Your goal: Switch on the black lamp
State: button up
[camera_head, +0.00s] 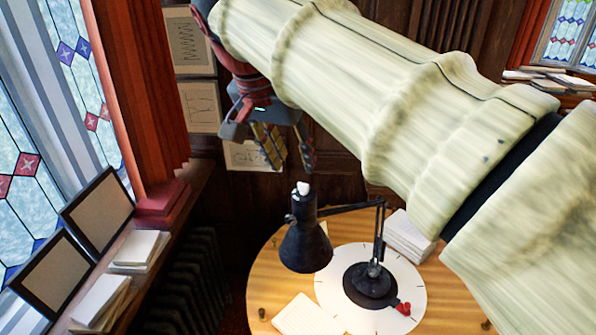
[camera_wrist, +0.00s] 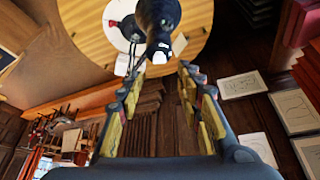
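The black lamp (camera_head: 306,246) stands on a round wooden table, its shade hanging at the left of its jointed arm. A small white piece (camera_head: 302,188) sits on top of the shade. A small red part (camera_head: 403,309) shows at the edge of the round black base (camera_head: 370,286). My gripper (camera_head: 291,166) is above the shade, apart from it, with its fingers spread and empty. In the wrist view the lamp shade (camera_wrist: 158,14) is beyond the open fingertips (camera_wrist: 161,76), roughly between them. I cannot tell whether the lamp is lit.
The round table (camera_head: 262,283) also bears a white disc (camera_head: 402,278) under the lamp, papers (camera_head: 303,316) and a stack of books (camera_head: 408,236). A windowsill with frames (camera_head: 97,212) and books is at the left, above a dark radiator (camera_head: 190,285). Drawings (camera_head: 190,42) hang on the wall behind.

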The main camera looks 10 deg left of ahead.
jog(key=shift+v, duration=2)
jog(key=s+d+f+n+y+b, duration=0.1)
jog(key=s+d+f+b, duration=0.2)
jog(key=d+f+b, duration=0.65)
jog(key=s+d+f+n+b, duration=0.1)
jog(key=s+d+f+b, duration=0.3)
jog(key=f, duration=1)
jog(key=s+d+f+n+y+b, duration=0.15)
jog(key=d+f+b, duration=0.35)
jog(key=d+f, duration=0.55)
jog(key=s+d+f+b, duration=0.1)
jog(key=s+f+b, duration=0.2)
jog(key=f, duration=0.6)
jog(key=s+d+f+t+b, duration=0.1)
jog(key=s+f+b, duration=0.3)
jog(key=f, duration=0.6)
jog(key=shift+s+d+h, duration=0.3)
jog(key=shift+d+h, duration=0.05)
jog(key=shift+d, duration=0.3)
